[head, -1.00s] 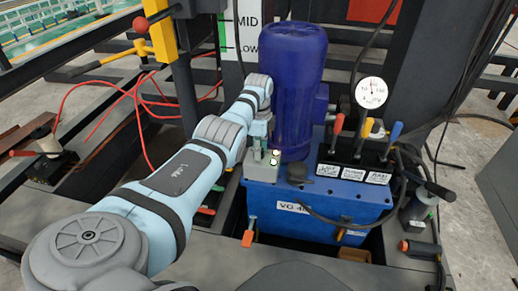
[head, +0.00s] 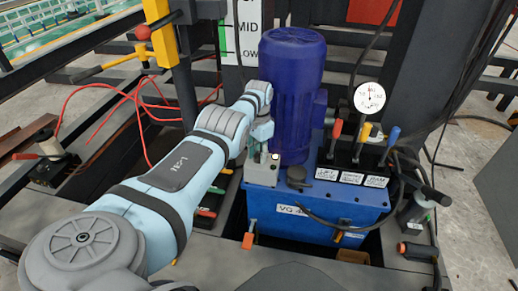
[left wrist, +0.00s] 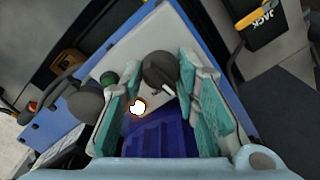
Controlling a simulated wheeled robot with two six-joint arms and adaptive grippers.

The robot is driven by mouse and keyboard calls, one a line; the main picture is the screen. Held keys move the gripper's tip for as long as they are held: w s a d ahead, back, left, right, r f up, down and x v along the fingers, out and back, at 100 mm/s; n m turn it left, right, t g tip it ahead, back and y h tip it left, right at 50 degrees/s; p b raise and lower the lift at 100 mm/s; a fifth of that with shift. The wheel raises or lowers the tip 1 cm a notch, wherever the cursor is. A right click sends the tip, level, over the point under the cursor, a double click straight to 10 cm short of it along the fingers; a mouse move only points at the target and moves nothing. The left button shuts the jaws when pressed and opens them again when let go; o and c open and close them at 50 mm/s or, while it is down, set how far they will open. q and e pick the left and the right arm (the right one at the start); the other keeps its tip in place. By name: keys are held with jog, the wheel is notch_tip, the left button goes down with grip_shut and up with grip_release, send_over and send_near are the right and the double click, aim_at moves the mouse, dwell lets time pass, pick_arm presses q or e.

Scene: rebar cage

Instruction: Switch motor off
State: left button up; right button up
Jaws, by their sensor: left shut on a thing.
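The blue motor (head: 293,95) stands upright on the blue power unit (head: 318,216). A small grey switch box (head: 261,173) sits at its lower left. My left gripper (head: 261,145) reaches down onto this box from the left. In the left wrist view the left gripper (left wrist: 156,88) has its teal-padded fingers around a dark round switch knob (left wrist: 160,68) on the pale panel. A bright lamp (left wrist: 137,105) glows between the fingers, and a green button (left wrist: 108,79) shows by the left finger. The exact finger contact is partly hidden. My right gripper is not in view.
Three levers with red, yellow and blue handles (head: 366,132) stand right of the motor below a white gauge (head: 369,98). A black hose (head: 330,222) crosses the unit's front. A yellow post (head: 160,40) and red cables (head: 125,95) lie at the left.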

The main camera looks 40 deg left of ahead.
pick_arm(q)
jog(key=n, duration=0.5)
jog(key=shift+n, duration=1.3)
jog(key=o, duration=1.2)
jog(key=shift+c, duration=0.2)
